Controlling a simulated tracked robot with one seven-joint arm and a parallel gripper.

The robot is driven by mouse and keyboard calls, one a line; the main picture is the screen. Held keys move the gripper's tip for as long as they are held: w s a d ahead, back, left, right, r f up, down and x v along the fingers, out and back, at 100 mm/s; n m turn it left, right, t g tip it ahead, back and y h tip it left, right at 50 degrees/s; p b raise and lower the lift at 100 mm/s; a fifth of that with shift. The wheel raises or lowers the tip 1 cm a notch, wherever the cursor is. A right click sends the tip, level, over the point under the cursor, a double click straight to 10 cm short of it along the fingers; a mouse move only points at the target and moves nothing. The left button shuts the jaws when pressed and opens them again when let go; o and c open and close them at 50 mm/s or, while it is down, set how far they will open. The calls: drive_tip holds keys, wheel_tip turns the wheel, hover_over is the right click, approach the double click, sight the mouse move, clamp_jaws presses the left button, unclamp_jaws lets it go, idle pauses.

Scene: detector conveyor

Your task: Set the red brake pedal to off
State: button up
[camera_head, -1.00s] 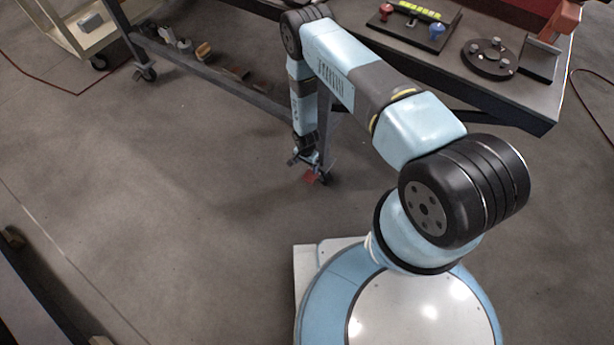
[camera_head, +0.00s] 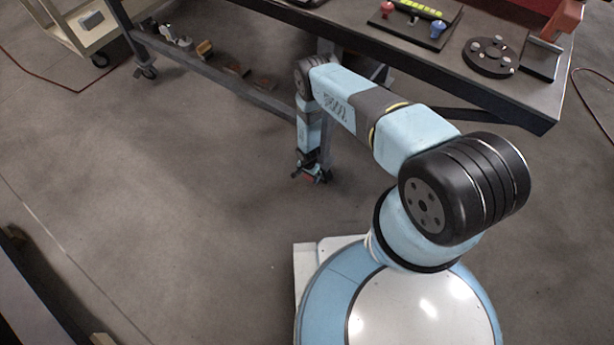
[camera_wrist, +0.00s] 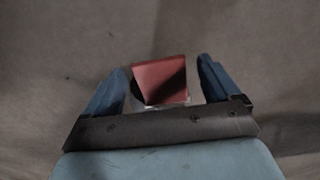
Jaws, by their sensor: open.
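The red brake pedal (camera_wrist: 163,80) shows in the wrist view between the two blue fingers of my gripper (camera_wrist: 162,88). In the head view my gripper (camera_head: 311,173) points down low beside the table leg. There the pedal is a small red patch (camera_head: 312,178), mostly hidden by the gripper.
The workbench (camera_head: 470,92) stands behind my arm, with a round black fixture (camera_head: 490,57) and a black board with red and blue knobs (camera_head: 415,24). A lower shelf rail (camera_head: 215,82) runs left, holding several small parts. A cart (camera_head: 85,30) stands far left. Floor in front is clear.

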drive_tip(key=shift+f, duration=0.25)
drive_tip(key=c, duration=1.5)
drive_tip(key=shift+a, duration=0.15)
